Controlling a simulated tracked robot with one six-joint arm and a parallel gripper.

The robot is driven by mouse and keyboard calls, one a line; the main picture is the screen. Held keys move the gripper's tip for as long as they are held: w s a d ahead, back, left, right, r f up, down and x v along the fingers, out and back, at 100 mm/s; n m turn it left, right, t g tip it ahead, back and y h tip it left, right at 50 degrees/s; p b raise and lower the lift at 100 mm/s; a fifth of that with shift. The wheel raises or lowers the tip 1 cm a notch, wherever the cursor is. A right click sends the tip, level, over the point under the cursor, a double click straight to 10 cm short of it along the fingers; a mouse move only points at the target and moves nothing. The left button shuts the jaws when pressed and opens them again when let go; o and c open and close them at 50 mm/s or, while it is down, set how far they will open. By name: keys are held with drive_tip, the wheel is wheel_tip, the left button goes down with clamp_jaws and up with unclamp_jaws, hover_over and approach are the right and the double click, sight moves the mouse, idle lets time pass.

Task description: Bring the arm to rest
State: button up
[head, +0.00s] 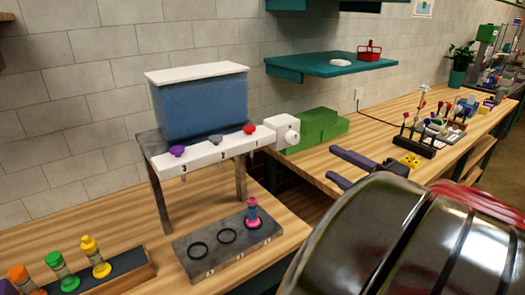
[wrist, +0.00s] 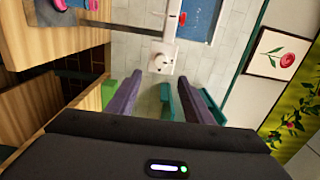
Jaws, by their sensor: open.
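My gripper (head: 332,163) shows at the right of the head view, its two purple fingers apart and nothing between them. It is in the air in front of the wooden counter, and my dark arm fills the lower right. In the wrist view, the gripper (wrist: 160,85) also has its fingers spread and empty, with the tiled wall and a teal shelf part beyond them. Nothing touches the fingers in either view.
A blue tank (head: 205,105) on a stand with coloured knobs is at left. A pink vial (head: 253,213) stands on the grey ringed base (head: 195,262). A green box (head: 318,128) is behind the gripper. Flower stands (head: 415,143) crowd the right counter.

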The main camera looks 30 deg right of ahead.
idle(0.5)
drive_tip(key=w+a+f+n+g+y, duration=0.35)
drive_tip(key=a+f, duration=0.25)
drive_tip(key=a, duration=0.3)
drive_tip(key=w+a+f+n+g+y, duration=0.2)
drive_tip(key=w+a+f+n+g, duration=0.25)
drive_tip(key=a, duration=0.55)
drive_tip(key=s+a+f+n+g+h, duration=0.2)
drive_tip(key=s+a+n+g+h, duration=0.2)
drive_tip(key=s+a+n, duration=0.5)
drive_tip(key=s+a+h, duration=0.1)
drive_tip(key=a+h, duration=0.1)
drive_tip(key=a, duration=0.1)
drive_tip(key=shift+s+a+f, duration=0.15)
drive_tip(key=shift+s+a, duration=0.05)
drive_tip(key=shift+d, duration=0.1)
